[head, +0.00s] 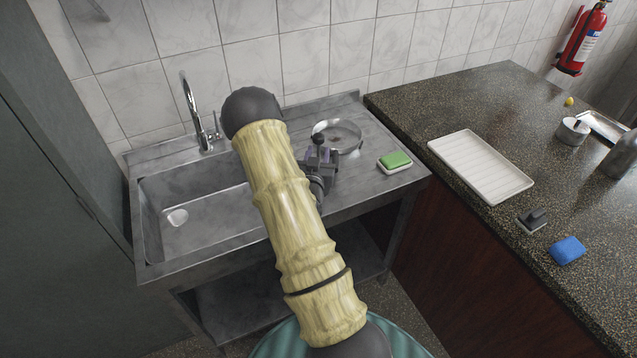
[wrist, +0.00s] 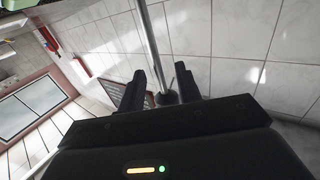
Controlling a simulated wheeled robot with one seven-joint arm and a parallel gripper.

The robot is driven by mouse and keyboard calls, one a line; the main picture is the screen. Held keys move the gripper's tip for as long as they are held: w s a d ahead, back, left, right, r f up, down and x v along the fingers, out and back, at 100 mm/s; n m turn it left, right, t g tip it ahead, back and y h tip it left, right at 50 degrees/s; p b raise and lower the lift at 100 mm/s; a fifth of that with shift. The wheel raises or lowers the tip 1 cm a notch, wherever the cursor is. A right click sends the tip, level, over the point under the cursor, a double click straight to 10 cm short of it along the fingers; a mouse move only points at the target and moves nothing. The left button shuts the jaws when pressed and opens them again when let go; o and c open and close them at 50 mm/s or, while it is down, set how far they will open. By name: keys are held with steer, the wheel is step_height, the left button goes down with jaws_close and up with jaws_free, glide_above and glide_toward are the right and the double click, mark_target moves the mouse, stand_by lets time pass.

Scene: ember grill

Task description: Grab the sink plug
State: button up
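I cannot make out the sink plug for certain. A small round pale piece (head: 177,217) sits at the bottom of the steel sink basin (head: 160,190); whether it is a plug or the bare drain I cannot tell. My gripper (head: 318,150) is over the drainboard, right of the basin, near a round metal pan (head: 346,134). In the wrist view my gripper (wrist: 167,62) has its two dark fingers apart. A metal rod (wrist: 150,45) with a dark end shows in line with the gap between them; I cannot tell whether it touches them.
A green sponge (head: 395,160) lies on the drainboard. The speckled counter holds a white tray (head: 480,165), a small dark-handled item (head: 533,219), a blue sponge (head: 567,250) and a white pot (head: 573,131). The tap (head: 195,115) stands behind the basin, close to the wall.

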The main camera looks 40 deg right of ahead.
steer(key=shift+p+x, duration=0.7)
steer(key=shift+x, duration=1.1)
steer(key=shift+f, duration=0.1)
jaws_close()
